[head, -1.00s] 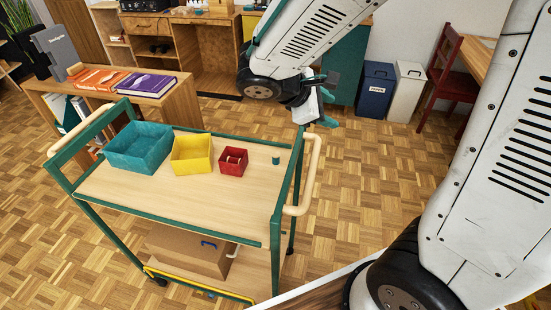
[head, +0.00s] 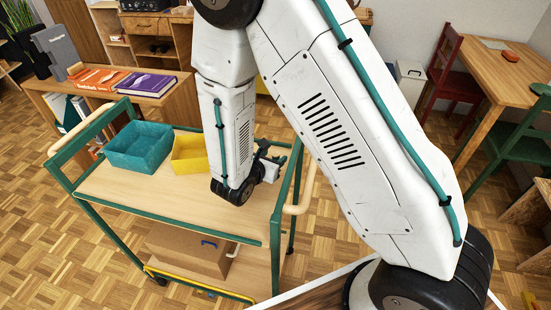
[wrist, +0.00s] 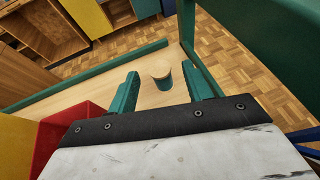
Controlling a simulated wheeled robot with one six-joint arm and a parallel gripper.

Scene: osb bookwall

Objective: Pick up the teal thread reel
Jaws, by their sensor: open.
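The teal thread reel (wrist: 163,79) stands upright on the trolley's top board in the wrist view, with a pale wooden top and teal side. My gripper (wrist: 162,88) is open, with one teal finger to the left of the reel and one to the right. The reel is between the fingers or just beyond their tips, with gaps on both sides; I cannot tell the exact depth. In the head view my arm hides the reel, and my gripper (head: 272,160) is low over the right end of the trolley.
The trolley (head: 130,197) has raised green rails. On it stand a teal box (head: 138,160) and a yellow box (head: 188,164). A red box (wrist: 75,118) is close to my gripper's left in the wrist view. The trolley's green rail (wrist: 190,35) is close beyond the reel.

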